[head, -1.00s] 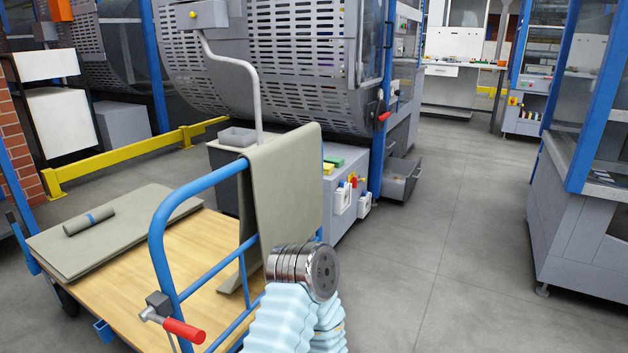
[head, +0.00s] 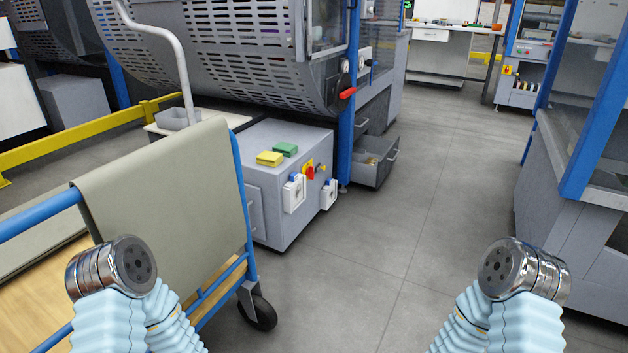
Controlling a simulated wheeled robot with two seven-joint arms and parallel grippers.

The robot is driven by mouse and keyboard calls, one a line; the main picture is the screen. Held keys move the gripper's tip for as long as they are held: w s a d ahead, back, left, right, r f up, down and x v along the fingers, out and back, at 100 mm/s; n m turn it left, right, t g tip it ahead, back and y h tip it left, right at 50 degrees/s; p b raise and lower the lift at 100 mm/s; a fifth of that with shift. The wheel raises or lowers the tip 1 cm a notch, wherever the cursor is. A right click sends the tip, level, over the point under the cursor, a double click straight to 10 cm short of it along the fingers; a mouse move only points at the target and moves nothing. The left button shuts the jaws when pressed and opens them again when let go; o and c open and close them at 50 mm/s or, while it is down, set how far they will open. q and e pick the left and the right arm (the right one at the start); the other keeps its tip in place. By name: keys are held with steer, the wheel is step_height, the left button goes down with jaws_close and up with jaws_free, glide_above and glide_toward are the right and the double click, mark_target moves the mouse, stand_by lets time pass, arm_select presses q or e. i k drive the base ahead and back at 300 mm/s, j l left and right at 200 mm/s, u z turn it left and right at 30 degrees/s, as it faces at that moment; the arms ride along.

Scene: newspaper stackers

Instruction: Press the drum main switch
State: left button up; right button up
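A perforated grey drum (head: 235,50) stands at the back left in the head view. A low grey cabinet (head: 262,212) sits below it. On the cabinet's right face is a red and yellow rotary switch (head: 308,169), which looks like a main switch; no label is readable. White socket boxes with blue parts sit near it. A red-handled lever (head: 347,93) is on the drum frame's blue post. Two of my arms' pale blue sleeves with metal joints show at the bottom left and bottom right. Neither gripper's fingers show, and nothing touches the switch.
A blue-railed cart (head: 242,205) with a grey-green sheet (head: 165,190) draped over its rail stands front left, a black caster (head: 258,311) at its corner. An open grey drawer (head: 374,170) juts out beyond the cabinet. A glazed machine (head: 575,215) stands right. The middle floor is clear.

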mark_target(309, 173)
steer(key=i+l, duration=0.25)
steer(key=i+l+z, duration=0.25)
steer(key=i, duration=0.6)
steer(key=i+z, duration=0.25)
steer(key=i, duration=0.6)
steer(key=i+l+u, duration=0.15)
steer(key=i, duration=0.3)
steer(key=i+l+u, duration=0.2)
steer(key=i, duration=0.2)
steer(key=j, duration=0.1)
